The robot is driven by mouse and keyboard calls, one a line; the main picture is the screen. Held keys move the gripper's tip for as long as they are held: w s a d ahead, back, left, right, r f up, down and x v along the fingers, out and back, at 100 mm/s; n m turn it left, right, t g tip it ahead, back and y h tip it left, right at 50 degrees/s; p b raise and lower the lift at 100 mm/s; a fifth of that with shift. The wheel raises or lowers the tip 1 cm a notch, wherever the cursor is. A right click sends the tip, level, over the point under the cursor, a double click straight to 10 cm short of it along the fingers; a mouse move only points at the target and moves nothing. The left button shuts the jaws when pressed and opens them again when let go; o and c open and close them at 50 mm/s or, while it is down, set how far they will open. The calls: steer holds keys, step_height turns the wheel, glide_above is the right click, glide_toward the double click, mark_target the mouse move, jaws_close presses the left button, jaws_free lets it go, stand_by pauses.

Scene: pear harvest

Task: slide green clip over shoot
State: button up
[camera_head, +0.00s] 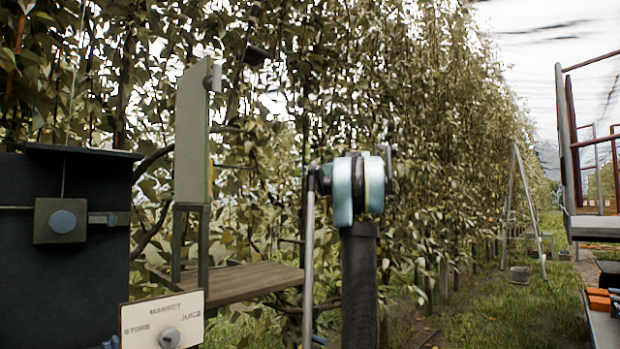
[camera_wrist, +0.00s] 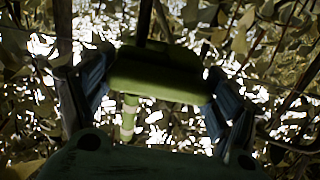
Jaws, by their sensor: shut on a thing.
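In the wrist view my gripper (camera_wrist: 157,84) is shut on the green clip (camera_wrist: 160,76), a dark green block lying crosswise between the two fingers. A pale green stalk with a whitish band (camera_wrist: 128,116) shows just below the clip, left of its middle. A dark upright stem (camera_wrist: 146,22) meets the clip's upper edge from above. I cannot tell which of these is the shoot, or whether the clip is around it or only in front of it. In the head view my arm stands in the middle, and the clip cannot be made out.
A leafy tree row (camera_head: 430,130) fills the background. A wooden shelf (camera_head: 245,283) and a dark box (camera_head: 65,260) stand left, with a dial panel (camera_head: 162,322) in front. A ladder (camera_head: 526,205) and a metal frame (camera_head: 572,150) stand right. The grass lane (camera_head: 510,310) is mostly open.

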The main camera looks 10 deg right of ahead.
steer(key=shift+w+d, duration=0.1)
steer(key=shift+d, duration=0.15)
steer(key=o, duration=1.5)
steer(key=shift+w+d, duration=0.1)
steer(key=shift+c, duration=0.2)
steer(key=v, duration=1.2)
steer(key=shift+f, duration=0.1)
